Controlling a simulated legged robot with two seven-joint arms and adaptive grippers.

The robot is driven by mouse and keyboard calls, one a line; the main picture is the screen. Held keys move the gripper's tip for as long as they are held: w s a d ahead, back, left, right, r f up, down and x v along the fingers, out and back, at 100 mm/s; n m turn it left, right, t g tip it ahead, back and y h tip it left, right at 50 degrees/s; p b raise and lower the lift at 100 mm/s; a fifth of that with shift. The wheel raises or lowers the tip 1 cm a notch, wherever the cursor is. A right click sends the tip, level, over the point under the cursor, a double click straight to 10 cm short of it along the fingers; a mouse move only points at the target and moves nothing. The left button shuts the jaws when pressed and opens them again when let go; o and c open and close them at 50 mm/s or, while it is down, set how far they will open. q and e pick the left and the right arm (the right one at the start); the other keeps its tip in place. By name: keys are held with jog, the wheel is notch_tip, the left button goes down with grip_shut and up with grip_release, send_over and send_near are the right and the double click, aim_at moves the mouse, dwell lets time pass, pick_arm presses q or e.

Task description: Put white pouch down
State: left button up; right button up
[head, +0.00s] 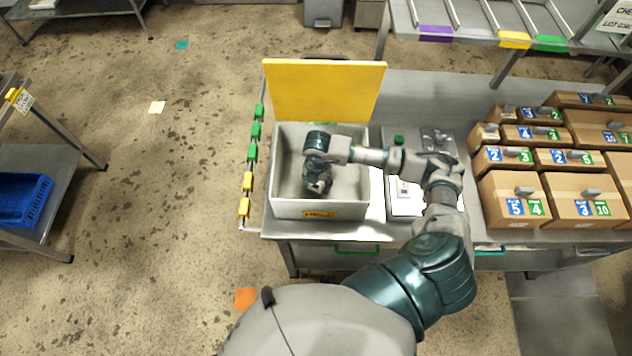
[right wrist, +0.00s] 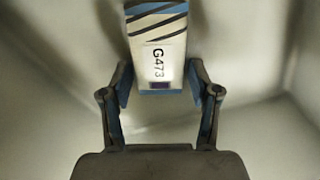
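The white pouch (right wrist: 158,45) shows in the right wrist view, with dark and blue stripes and a label reading G473. In the head view my right gripper (head: 318,187) points down inside a light grey open bin (head: 345,200) with a raised yellow lid (head: 325,90). In that view the pouch is hidden under the gripper. I cannot tell whether the pouch touches the bin floor. My left gripper is not in view.
The bin stands at the left end of a metal table (head: 425,95). A tray (head: 400,206) with small items lies right of it, partly under my arm. Several labelled cardboard boxes (head: 515,205) fill the table's right side. Yellow and green tags (head: 252,152) line the left edge.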

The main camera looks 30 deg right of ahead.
aim_at(318, 183)
jog(key=shift+o, duration=0.2)
jog(key=shift+d, duration=0.55)
jog(key=shift+r, duration=0.2)
notch_tip(318, 183, up, 12)
jog(key=shift+a, duration=0.3)
